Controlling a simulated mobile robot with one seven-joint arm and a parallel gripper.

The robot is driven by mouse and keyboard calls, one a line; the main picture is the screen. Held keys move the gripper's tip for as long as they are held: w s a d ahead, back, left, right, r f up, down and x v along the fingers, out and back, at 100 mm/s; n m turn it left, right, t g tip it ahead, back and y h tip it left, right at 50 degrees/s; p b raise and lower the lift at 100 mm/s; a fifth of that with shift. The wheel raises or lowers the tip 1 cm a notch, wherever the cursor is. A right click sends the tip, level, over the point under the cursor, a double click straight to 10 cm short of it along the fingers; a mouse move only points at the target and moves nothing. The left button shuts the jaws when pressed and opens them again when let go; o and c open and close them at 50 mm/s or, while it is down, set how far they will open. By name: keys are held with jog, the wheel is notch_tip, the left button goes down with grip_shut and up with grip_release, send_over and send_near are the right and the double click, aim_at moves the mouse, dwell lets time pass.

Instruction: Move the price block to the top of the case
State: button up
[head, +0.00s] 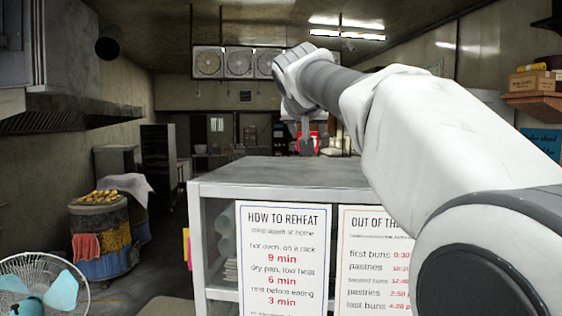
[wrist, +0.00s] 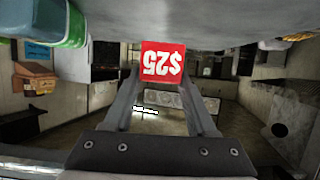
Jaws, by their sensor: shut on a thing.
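The price block (wrist: 163,60) is a small red cube marked "$25"; it appears upside down in the wrist view. My gripper (wrist: 163,78) is shut on it, with one dark finger on each side. In the head view my gripper (head: 306,140) is above the far part of the case top (head: 265,172), with red showing around the fingers. The grey case top also fills the upper part of the wrist view (wrist: 225,18). The block is at or very near this surface; I cannot tell whether it touches.
Two printed signs, a reheating sign (head: 283,260) and a times sign (head: 375,260), are on the case front. A green item (wrist: 70,25) is at the wrist view's upper left. A fan (head: 45,285) and a barrel oven (head: 100,235) are left. The near case top looks clear.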

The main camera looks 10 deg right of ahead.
jog(key=a+f, duration=0.1)
jog(key=w+a+f, duration=0.1)
jog(key=a, duration=0.1)
jog(key=shift+a, duration=0.1)
jog(key=shift+f, duration=1.95)
jog(key=shift+f+b, duration=0.15)
jog(key=shift+b, duration=0.15)
jog(key=shift+f, duration=0.1)
jog(key=o, duration=1.4)
